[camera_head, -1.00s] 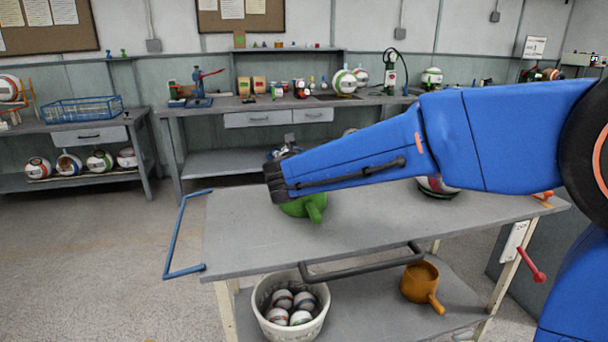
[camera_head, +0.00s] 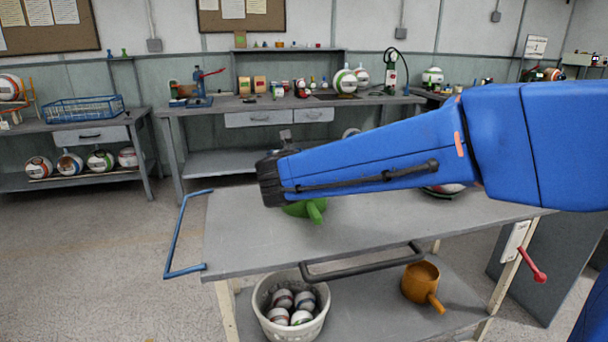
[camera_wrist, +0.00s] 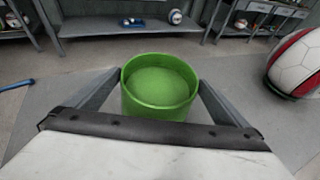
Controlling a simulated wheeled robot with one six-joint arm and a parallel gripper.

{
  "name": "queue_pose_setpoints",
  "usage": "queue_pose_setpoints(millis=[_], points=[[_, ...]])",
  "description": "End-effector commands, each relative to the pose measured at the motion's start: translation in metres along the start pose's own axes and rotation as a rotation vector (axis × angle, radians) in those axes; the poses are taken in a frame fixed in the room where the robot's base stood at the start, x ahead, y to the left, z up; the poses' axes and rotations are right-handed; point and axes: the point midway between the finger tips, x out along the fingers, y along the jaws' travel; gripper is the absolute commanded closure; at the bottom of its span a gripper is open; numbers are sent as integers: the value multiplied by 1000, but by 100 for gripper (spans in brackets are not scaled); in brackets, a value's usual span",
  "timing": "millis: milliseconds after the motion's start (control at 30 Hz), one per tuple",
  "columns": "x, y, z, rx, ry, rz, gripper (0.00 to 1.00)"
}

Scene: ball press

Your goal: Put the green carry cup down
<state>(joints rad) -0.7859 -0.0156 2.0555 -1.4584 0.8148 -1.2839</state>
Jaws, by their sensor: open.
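My gripper (camera_wrist: 161,92) is open, with one finger on each side of the cup. I cannot tell whether either finger touches it. In the head view the arm hides most of the gripper.
A red and white ball (camera_wrist: 297,62) sits on the cart to the right of the cup. The lower shelf holds a white basket (camera_head: 262,318) of several balls and an orange cup (camera_head: 420,282). The cart top is clear on the left.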

Motion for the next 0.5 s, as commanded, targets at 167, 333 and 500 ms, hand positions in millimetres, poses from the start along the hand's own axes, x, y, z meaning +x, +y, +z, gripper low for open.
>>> queue_pose_setpoints(millis=[167, 333, 500], points=[[-35, 1, 0, 0, -1, 3, 0], [-55, 0, 0, -1, -1, 1, 0], [-64, 0, 0, -2, 0, 1, 0]])
